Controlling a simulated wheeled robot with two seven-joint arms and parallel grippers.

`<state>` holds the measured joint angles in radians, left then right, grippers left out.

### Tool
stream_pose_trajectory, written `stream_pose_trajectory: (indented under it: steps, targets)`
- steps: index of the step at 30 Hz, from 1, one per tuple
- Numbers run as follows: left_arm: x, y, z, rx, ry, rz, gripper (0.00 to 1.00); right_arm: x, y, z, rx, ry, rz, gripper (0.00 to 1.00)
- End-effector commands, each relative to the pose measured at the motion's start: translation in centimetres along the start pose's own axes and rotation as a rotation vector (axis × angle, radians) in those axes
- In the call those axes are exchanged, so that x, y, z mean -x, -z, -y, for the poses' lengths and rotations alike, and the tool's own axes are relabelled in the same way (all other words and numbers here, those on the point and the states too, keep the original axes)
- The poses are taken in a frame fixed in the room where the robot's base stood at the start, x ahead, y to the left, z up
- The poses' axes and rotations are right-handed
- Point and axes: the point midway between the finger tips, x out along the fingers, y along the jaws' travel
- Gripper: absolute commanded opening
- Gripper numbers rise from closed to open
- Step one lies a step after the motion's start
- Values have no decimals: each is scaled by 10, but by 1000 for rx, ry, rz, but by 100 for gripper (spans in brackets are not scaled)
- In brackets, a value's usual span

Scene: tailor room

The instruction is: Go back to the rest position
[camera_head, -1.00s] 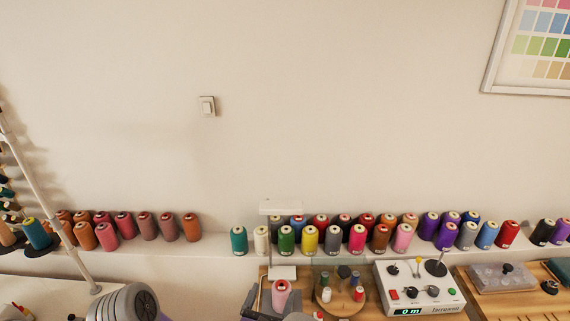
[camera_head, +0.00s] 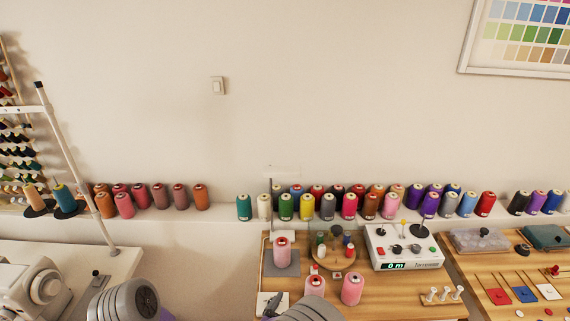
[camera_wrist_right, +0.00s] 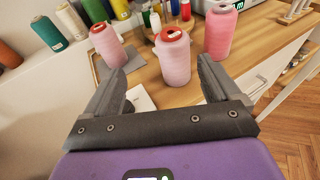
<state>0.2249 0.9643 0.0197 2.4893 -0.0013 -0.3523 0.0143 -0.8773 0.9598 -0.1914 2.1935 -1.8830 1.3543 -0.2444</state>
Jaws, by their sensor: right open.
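Three pink thread spools stand upright on the wooden worktable (camera_head: 410,290). One spool (camera_head: 282,252) is on a grey pad at the back left. A second (camera_head: 316,285) and a third (camera_head: 352,290) stand nearer the front edge, apart from each other. All three also show in the right wrist view. There my right gripper (camera_wrist_right: 161,70) is open and empty, with its fingers spread toward the middle spool (camera_wrist_right: 172,58); no finger grips it. In the head view a grey link of my right arm is at the bottom edge. My left arm shows only as a grey link; its gripper is out of view.
Several thread spools line the wall ledge (camera_head: 222,216). A white control box (camera_head: 402,247) and a round wooden holder with small spools (camera_head: 331,262) stand on the table. A sewing machine (camera_head: 28,289) and thread stand (camera_head: 78,165) are at the left.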

Motion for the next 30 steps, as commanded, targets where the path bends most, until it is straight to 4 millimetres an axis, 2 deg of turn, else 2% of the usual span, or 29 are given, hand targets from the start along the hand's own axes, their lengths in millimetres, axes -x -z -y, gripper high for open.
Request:
stream_pose_trajectory:
  steps: [4, 8, 11, 13, 15, 18, 22, 25, 30]
  targets:
    - [-5, 0, 2, 0, 0, 1, 43, -12, 43, 42, -37, 147, -164, 90]
    - [-9, 0, 3, 0, 0, 2, 43, -11, 92, 89, -109, 326, -354, 90]
    - [-15, 0, 6, 0, 0, 2, 43, 5, 144, 134, -219, 534, -557, 90]
    - [-19, 0, 7, 0, 0, 2, 43, 28, 184, 163, -342, 714, -716, 90]
    - [-24, 0, 9, 0, 0, 2, 43, 57, 218, 180, -497, 902, -859, 90]
    - [-30, 0, 11, 0, 0, 2, 43, 97, 254, 186, -757, 1162, -1018, 90]
    - [-38, 1, 14, 0, 0, 2, 43, 127, 283, 169, -1162, 1485, -1121, 90]
    - [-44, 1, 16, 0, 0, 2, 43, 128, 296, 153, -1511, 1706, -1099, 90]
    - [-51, 1, 19, 0, 0, 2, 43, 98, 307, 145, -2032, 1948, -887, 90]
